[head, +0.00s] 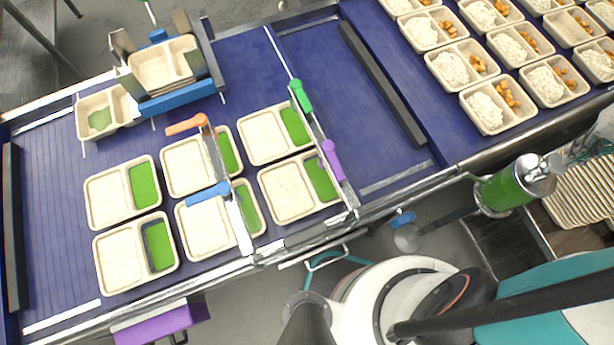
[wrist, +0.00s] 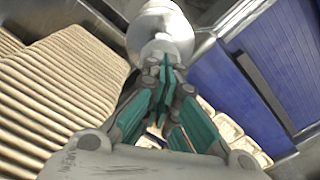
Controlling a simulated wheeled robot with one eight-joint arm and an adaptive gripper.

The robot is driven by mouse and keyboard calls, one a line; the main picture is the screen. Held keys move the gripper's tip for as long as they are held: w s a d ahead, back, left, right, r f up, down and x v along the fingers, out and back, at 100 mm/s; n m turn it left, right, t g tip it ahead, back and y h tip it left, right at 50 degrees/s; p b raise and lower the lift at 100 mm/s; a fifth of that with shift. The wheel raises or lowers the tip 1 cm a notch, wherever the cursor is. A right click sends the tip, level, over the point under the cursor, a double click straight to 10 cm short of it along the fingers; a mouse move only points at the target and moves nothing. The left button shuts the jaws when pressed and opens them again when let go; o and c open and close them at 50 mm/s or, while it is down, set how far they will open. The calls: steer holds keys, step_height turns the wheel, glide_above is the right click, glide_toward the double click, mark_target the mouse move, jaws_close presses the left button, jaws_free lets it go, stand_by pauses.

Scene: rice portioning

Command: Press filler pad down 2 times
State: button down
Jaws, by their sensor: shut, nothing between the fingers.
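The filler (head: 513,187) is a see-through cylinder of green filling with silver metal ends, beside the front edge of the conveyor at right in the head view. A grey bar runs from its base to a flat round grey disc (head: 408,237); I cannot tell whether this disc is the filler pad. My gripper (wrist: 166,68) has teal fingers, shut and empty in the wrist view. Its tips are near or against a pale metal round part (wrist: 160,32), apparently of the filler. Contact is unclear. In the head view I cannot make out the gripper clearly.
A stack of beige trays (wrist: 60,90) stands close on the left in the wrist view. The blue conveyor (head: 350,90) carries several trays with green portions, under bars with orange, blue, green and purple tabs. Filled trays (head: 486,108) stand at upper right.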

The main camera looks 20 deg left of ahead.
step_height(320, 180, up, 5)
steer(key=p, duration=0.2)
steer(key=shift+p, duration=0.35)
steer(key=shift+a, duration=0.1)
